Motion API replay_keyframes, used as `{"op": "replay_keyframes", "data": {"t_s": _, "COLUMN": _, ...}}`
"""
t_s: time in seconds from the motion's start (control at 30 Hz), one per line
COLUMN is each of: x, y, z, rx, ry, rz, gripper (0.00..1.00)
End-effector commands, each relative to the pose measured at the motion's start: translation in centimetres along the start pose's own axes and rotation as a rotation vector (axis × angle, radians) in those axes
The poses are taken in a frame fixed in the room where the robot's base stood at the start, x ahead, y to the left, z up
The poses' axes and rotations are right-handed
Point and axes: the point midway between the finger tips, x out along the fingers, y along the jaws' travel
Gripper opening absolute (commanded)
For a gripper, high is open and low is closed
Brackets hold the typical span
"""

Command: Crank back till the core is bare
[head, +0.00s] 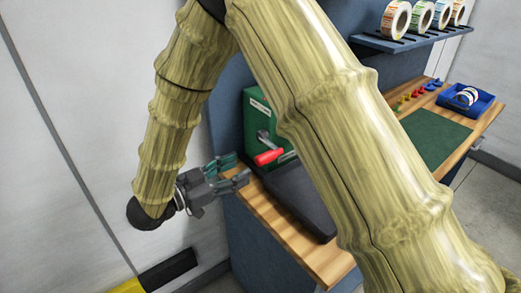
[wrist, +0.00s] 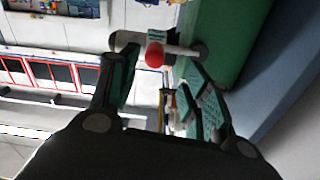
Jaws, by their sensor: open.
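The green rewinder housing (head: 259,117) stands at the left end of the wooden bench in the head view. Its crank has a grey arm and a red handle (head: 268,157) pointing out to the left. My gripper (head: 240,169) is open and empty just left of the handle and apart from it. In the wrist view the red handle (wrist: 154,54) shows end-on between the fingertips of my gripper (wrist: 158,69), beyond them. The crank arm (wrist: 183,49) runs across behind it, beside the green housing (wrist: 226,35). The core is hidden from both views, so its winding cannot be told.
A dark slab (head: 302,196) lies on the bench (head: 325,262) before the housing. Label reels (head: 397,18) stand on a blue shelf. A green mat (head: 437,134), a blue tray (head: 482,104) and several coloured pieces (head: 415,93) lie right. A wall (head: 55,150) stands left.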

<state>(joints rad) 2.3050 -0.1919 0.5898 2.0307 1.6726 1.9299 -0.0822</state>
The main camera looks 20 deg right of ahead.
Motion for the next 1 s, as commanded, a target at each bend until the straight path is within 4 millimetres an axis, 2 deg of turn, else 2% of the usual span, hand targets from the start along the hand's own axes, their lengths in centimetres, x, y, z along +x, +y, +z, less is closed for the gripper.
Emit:
{"op": "replay_keyframes", "data": {"t_s": 0.13, "x": 2.0, "y": -0.1, "z": -0.1, "rx": -0.001, "ry": -0.001, "rz": 0.001, "gripper": 0.48}}
{"op": "replay_keyframes", "data": {"t_s": 0.4, "x": 7.0, "y": -1.2, "z": 0.9, "rx": -0.014, "ry": -0.007, "rz": 0.004, "gripper": 0.48}}
{"op": "replay_keyframes", "data": {"t_s": 0.53, "x": 8.8, "y": -1.2, "z": 0.9, "rx": -0.014, "ry": -0.006, "rz": 0.005, "gripper": 0.48}}
{"op": "replay_keyframes", "data": {"t_s": 0.73, "x": 10.5, "y": -1.2, "z": 1.1, "rx": -0.016, "ry": -0.006, "rz": 0.005, "gripper": 0.48}}
{"op": "replay_keyframes", "data": {"t_s": 1.0, "x": 10.8, "y": -1.2, "z": 1.2, "rx": -0.015, "ry": -0.006, "rz": 0.004, "gripper": 0.48}}
